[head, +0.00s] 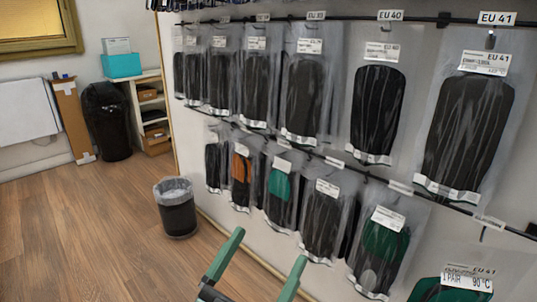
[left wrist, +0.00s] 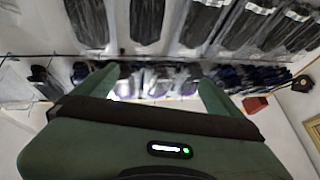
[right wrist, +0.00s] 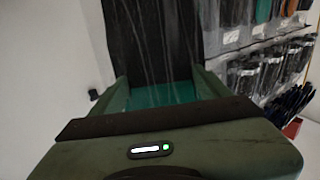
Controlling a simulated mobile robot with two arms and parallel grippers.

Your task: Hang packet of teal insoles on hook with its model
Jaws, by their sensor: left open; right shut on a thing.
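A clear packet of teal insoles (head: 425,291) shows at the lower right of the head view, cut off by the frame. Its white label (head: 467,279) reads EU 41, 1 pair. In the right wrist view my right gripper (right wrist: 159,80) is shut on teal material (right wrist: 160,96), with a black packet (right wrist: 152,40) behind it. A hook with a small tag (head: 489,221) on the lower rail looks bare, above the teal packet. Teal packets hang on the lower row (head: 281,186) (head: 385,240). My left gripper (head: 271,246) is open and empty; it also shows in the left wrist view (left wrist: 158,78).
Black packets (head: 465,130) fill the upper row, under tags such as EU 40 and EU 41. An orange packet (head: 240,166) hangs lower left. A bin (head: 177,207) stands on the wooden floor beside the rack. The floor at left (head: 90,240) is clear.

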